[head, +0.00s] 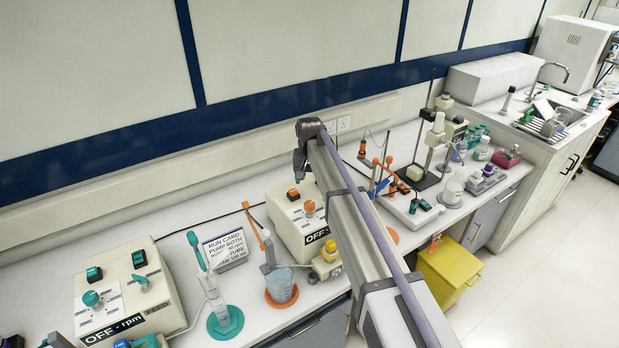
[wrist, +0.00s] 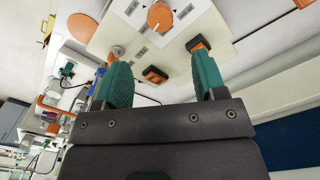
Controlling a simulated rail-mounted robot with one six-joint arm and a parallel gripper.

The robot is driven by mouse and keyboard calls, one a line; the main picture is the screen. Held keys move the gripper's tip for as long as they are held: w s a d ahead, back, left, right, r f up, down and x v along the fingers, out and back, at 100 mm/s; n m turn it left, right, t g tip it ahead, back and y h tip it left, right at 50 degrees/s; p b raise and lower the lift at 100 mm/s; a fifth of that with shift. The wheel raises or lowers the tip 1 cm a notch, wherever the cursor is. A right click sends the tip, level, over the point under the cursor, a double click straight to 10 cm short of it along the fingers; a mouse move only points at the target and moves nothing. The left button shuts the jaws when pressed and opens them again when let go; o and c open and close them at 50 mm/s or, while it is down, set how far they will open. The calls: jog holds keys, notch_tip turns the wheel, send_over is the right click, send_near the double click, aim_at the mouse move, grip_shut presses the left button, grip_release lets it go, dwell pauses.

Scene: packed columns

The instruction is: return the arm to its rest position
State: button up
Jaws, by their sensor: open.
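My arm reaches from the lower right of the head view up and to the left over the bench. Its dark end (head: 302,160) is above the back of a cream control box (head: 288,222). In the wrist view my gripper (wrist: 161,72) has its two green fingers well apart, with nothing between them. Past the fingers, the same cream box (wrist: 115,32) shows an orange round knob (wrist: 160,15) and orange switches (wrist: 155,75). The fingertips look apart from the box. In the head view the fingers are hard to make out.
Left of the arm stand a beaker (head: 281,286) on an orange base, a sign card (head: 226,249), a teal-based stand (head: 225,322) and another control box (head: 125,290). Glassware and stands crowd the bench to the right. A yellow bin (head: 447,271) stands on the floor.

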jog(key=s+d+f+b, duration=0.3)
jog(key=s+d, duration=0.4)
jog(key=s, duration=0.4)
jog(key=s+d+f+b, duration=0.4)
jog(key=s+d, duration=0.4)
jog(key=s, duration=0.3)
jog(key=s+d+f+b, duration=0.3)
jog(key=s+d, duration=0.5)
jog(key=s, duration=0.4)
jog(key=shift+f+b, duration=0.4)
jog(key=shift+f, duration=0.05)
